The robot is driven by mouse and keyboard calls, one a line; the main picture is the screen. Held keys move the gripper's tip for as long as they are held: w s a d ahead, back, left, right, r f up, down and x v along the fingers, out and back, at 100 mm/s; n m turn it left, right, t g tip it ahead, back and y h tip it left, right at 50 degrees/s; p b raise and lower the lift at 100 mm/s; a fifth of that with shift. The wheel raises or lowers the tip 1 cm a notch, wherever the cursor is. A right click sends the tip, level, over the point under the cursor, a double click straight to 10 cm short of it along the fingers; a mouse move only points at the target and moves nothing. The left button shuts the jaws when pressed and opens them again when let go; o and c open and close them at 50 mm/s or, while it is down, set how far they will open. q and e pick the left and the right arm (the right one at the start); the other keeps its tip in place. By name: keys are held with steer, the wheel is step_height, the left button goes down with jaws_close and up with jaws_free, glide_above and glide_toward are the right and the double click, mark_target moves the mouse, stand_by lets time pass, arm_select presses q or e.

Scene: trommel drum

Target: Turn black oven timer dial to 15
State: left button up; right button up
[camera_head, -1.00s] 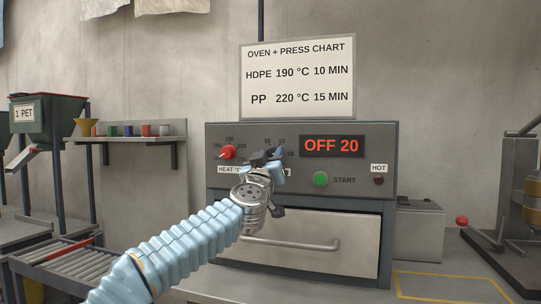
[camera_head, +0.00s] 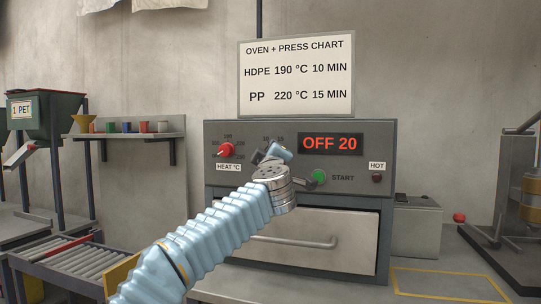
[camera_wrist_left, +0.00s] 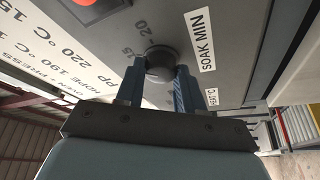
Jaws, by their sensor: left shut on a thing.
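The black timer dial (camera_wrist_left: 160,62) is on the oven's grey front panel, beside a "SOAK MIN" label. My left gripper (camera_wrist_left: 158,75) has its two blue fingers on either side of the dial and is shut on it. In the head view my left gripper (camera_head: 270,153) is at the panel and hides most of the dial and its scale. The dial's pointer cannot be made out. The red display (camera_head: 331,144) reads "OFF 20". My right gripper is not in view.
A red heat dial (camera_head: 227,150) is left of the gripper. A green start button (camera_head: 319,177) is close to the wrist on the right, with a dark hot lamp (camera_head: 377,179) beyond it. The oven door handle (camera_head: 290,242) is below. A chart (camera_head: 296,75) stands above the oven.

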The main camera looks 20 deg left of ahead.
arm_select(q)
steer(key=shift+n, duration=0.5)
steer(key=o, duration=1)
steer(key=shift+o, duration=0.2)
steer(key=shift+s, duration=0.1)
steer(key=b+v, duration=0.4)
steer(key=v, duration=0.9)
steer(key=shift+s+d, duration=0.2)
steer(key=shift+s, duration=0.1)
